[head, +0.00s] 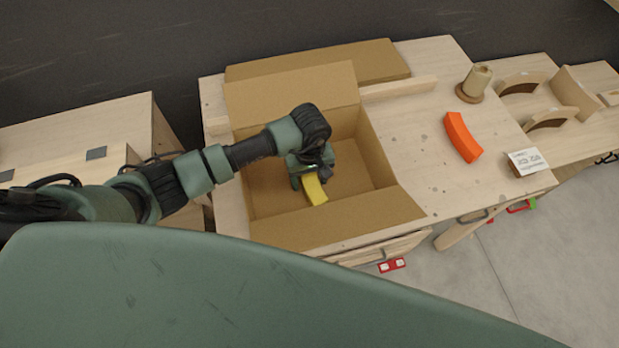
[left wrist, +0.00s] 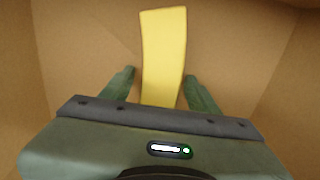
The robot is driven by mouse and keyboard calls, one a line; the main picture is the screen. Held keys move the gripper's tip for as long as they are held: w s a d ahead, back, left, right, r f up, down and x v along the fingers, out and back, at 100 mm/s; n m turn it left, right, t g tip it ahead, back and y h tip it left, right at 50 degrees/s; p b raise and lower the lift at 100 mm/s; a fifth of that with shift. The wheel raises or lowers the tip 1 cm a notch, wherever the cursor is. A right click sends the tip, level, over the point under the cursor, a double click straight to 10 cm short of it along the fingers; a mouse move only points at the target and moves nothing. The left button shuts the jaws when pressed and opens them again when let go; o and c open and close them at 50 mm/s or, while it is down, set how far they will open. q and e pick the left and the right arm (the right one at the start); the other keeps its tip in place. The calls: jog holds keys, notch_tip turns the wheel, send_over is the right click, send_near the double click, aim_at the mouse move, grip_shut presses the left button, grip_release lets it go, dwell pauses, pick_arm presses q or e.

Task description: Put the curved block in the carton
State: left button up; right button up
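A yellow, slightly curved block (head: 314,190) is inside the open cardboard carton (head: 385,212), low down under my left gripper (head: 309,180). In the left wrist view the yellow block (left wrist: 164,50) runs between the two fingers of my left gripper (left wrist: 160,76). Narrow gaps show between the fingertips and the block's sides, so the gripper looks open around it. Whether the block rests on the carton floor is hard to tell. The block's near end is hidden behind the gripper body. My right gripper is not in view.
The carton stands on a wooden table (head: 415,125) with its flaps spread. An orange curved block (head: 462,137) lies right of it. A wooden spool-like piece (head: 474,84) and a small white-topped box (head: 527,161) stand nearby. Wooden curved forms (head: 552,117) are at the right.

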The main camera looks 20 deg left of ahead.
aim_at(310, 178)
pick_arm(q)
jog(key=shift+r, duration=0.5)
notch_tip(310, 178, up, 11)
jog(key=b, duration=0.2)
jog(key=shift+r, duration=0.2)
